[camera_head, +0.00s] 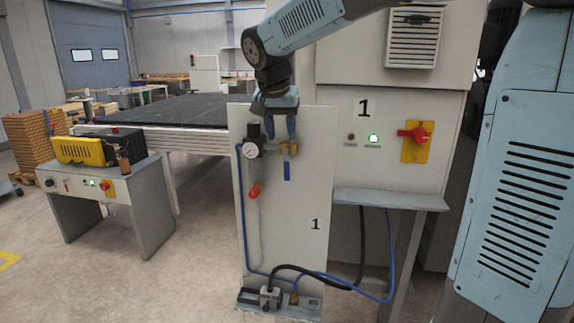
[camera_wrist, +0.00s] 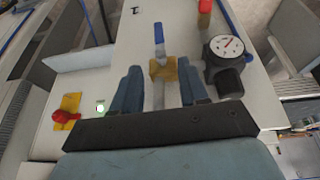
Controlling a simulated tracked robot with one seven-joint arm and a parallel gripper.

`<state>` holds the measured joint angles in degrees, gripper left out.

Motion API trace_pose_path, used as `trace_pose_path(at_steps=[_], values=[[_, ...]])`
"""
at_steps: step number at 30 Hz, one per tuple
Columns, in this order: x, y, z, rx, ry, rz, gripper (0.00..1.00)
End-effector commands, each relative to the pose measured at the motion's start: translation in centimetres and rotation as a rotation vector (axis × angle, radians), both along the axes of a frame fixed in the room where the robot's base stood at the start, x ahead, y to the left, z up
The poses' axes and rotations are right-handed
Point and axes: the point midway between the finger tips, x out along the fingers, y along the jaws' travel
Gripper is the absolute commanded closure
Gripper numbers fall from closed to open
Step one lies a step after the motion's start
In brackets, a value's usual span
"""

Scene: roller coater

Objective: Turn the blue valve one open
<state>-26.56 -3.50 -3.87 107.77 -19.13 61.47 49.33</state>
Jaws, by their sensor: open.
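The blue valve has a blue lever handle (camera_head: 287,170) on a brass body (camera_head: 289,149), mounted on the white panel marked 1. In the head view the handle hangs straight down. In the wrist view the blue handle (camera_wrist: 158,35) points away from my gripper, beyond the brass body (camera_wrist: 163,68). My gripper (camera_head: 280,128) points down in front of the panel's upper part, just above the valve. In the wrist view my gripper (camera_wrist: 160,80) is open and empty, with one finger to each side of the pipe below the brass body. I cannot tell the exact depth gap to the handle.
A pressure gauge (camera_head: 249,149) sits just left of the valve and close to my right finger in the wrist view (camera_wrist: 225,48). A red knob (camera_head: 254,191) hangs below it. A red switch (camera_head: 415,134) is on the machine cabinet. Hoses run low along the panel (camera_head: 312,180).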

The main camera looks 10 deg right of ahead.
Motion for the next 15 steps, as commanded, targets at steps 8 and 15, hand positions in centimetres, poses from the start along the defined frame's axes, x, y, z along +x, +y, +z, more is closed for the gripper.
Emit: trace_pose_path(at_steps=[8, 15], values=[[1.7, -0.8, -4.6, -0.002, 0.003, 0.001, 0.56], [3.0, -1.5, -8.3, -0.001, 0.003, 0.001, 0.56]])
